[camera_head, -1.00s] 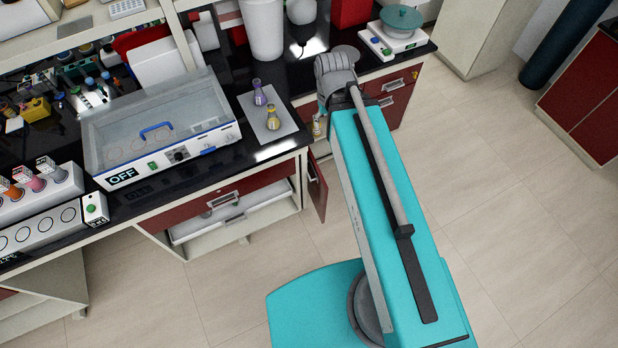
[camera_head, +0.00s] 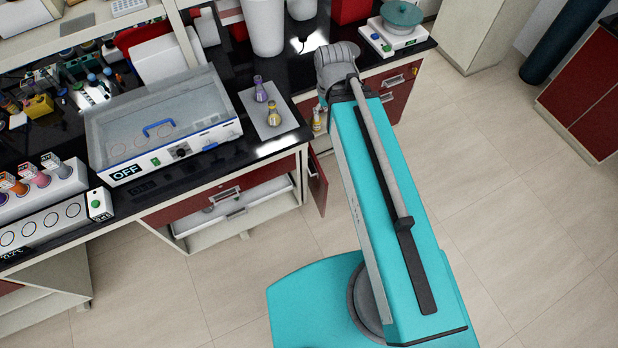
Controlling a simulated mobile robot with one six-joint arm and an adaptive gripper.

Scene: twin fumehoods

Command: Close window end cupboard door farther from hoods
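An open red cupboard door (camera_head: 317,183) stands out from the bench front, just left of my arm, seen nearly edge-on. The cupboard opening beside it is partly hidden by my arm, and a small yellow flask (camera_head: 317,119) shows at its upper part. I cannot tell from this view alone whether this is the door the task names. My arm reaches up over the bench edge, and its grey joint is in front of the bench top. My gripper is not visible; it is hidden beyond or under the arm.
Floor to the right (camera_head: 490,200) is clear.

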